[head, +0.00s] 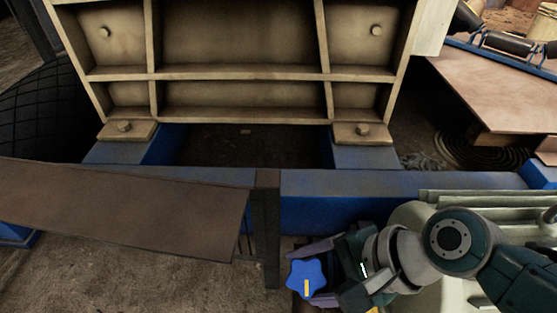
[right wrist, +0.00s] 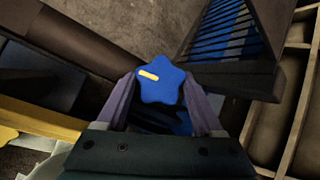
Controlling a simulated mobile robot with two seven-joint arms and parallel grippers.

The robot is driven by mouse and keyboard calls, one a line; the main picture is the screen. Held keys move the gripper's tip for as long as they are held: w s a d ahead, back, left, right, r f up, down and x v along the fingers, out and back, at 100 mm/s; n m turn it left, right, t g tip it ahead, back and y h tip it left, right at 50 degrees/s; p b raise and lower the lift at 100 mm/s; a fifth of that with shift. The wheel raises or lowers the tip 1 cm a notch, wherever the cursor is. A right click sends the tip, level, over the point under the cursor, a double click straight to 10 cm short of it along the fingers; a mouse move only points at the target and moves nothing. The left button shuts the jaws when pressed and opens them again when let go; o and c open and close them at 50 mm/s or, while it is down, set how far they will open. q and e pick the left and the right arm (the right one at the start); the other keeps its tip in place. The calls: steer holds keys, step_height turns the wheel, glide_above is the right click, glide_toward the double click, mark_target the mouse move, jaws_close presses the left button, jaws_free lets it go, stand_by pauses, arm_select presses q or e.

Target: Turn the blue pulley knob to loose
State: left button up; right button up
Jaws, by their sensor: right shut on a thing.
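The blue pulley knob (head: 307,279) is star-shaped with a yellow pointer mark, low in the head view, right of centre. In the head view the mark runs up and down in the picture. My right gripper (head: 318,273) comes in from the right and is shut on the knob, one finger on each side of it. In the right wrist view the knob (right wrist: 161,84) sits between the two purple-grey fingertips of the gripper (right wrist: 163,90), its yellow mark toward the left. No labels around the knob can be read. My left gripper is in neither view.
A blue frame beam (head: 400,186) crosses behind my right arm. A brown guard plate (head: 120,205) juts in at left, beside a dark upright post (head: 266,225). The beige ribbed crusher body (head: 240,50) stands behind. A pale green motor-like housing (head: 420,215) lies under my right arm.

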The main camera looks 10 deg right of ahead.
steer(key=o, duration=1.4)
steer(key=shift+r, duration=0.1)
steer(key=p+v, duration=0.7)
steer(key=v, duration=0.2)
steer(key=shift+s+d+r, duration=0.2)
steer(key=shift+r, duration=0.05)
